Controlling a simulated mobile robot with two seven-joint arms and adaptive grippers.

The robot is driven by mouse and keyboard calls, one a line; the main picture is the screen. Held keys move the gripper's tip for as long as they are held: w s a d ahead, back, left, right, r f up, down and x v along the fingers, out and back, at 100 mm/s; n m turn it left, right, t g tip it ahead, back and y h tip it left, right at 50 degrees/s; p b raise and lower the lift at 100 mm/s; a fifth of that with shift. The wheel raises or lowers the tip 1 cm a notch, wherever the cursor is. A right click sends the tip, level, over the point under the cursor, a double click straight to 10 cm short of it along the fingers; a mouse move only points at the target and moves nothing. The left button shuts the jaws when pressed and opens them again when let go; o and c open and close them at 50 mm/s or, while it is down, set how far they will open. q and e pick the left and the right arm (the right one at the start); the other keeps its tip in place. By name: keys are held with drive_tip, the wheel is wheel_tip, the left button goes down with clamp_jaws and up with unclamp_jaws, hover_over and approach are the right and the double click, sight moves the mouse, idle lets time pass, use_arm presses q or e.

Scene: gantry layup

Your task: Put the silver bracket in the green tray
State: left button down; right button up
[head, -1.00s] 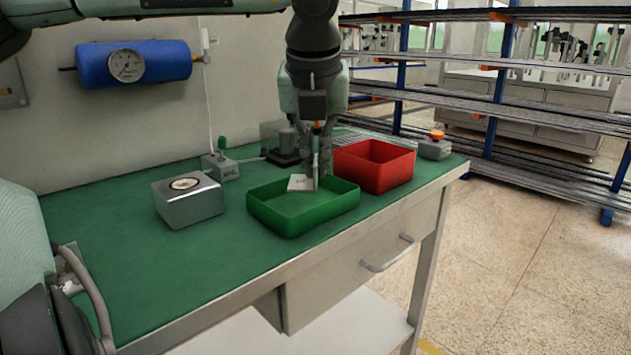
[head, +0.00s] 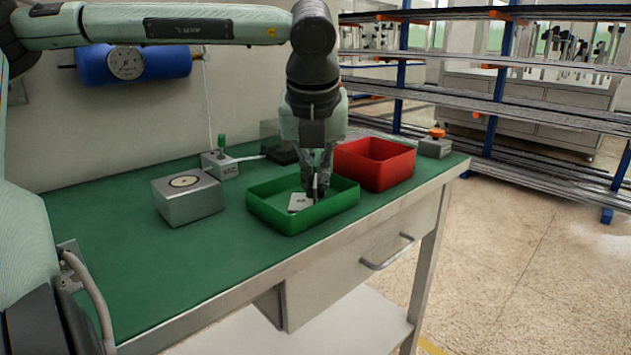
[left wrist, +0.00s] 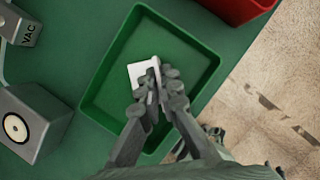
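The silver bracket (head: 299,202) is a small pale plate with an upright part. It is low inside the green tray (head: 284,225); whether it touches the floor is hard to tell. My left gripper (head: 316,194) reaches down into the tray, with its fingers closed about the bracket's upright part. In the left wrist view, the fingertips (left wrist: 157,79) meet at the edge of the bracket (left wrist: 141,70), inside the green tray (left wrist: 89,103). The fingers hide part of the bracket. My right gripper is not in view.
A red bin (head: 375,167) stands just right of the green tray. A metal block with a round top disc (head: 188,197) stands to the left, and a small grey VAC box (head: 221,166) behind. The bench (head: 130,260) is clear at front left.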

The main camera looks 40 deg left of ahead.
use_arm(q)
drive_tip(key=c, duration=2.2)
unclamp_jaws()
drive_tip(key=o, duration=0.5)
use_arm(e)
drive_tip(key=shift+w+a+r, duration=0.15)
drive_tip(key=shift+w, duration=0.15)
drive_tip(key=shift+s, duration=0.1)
use_arm(q)
drive_tip(key=shift+r, duration=0.4)
drive_tip(key=v, duration=1.1)
drive_tip(key=shift+s+d+r+p, duration=0.15)
drive_tip(key=shift+d+p, duration=0.05)
drive_tip(key=shift+p, duration=0.15)
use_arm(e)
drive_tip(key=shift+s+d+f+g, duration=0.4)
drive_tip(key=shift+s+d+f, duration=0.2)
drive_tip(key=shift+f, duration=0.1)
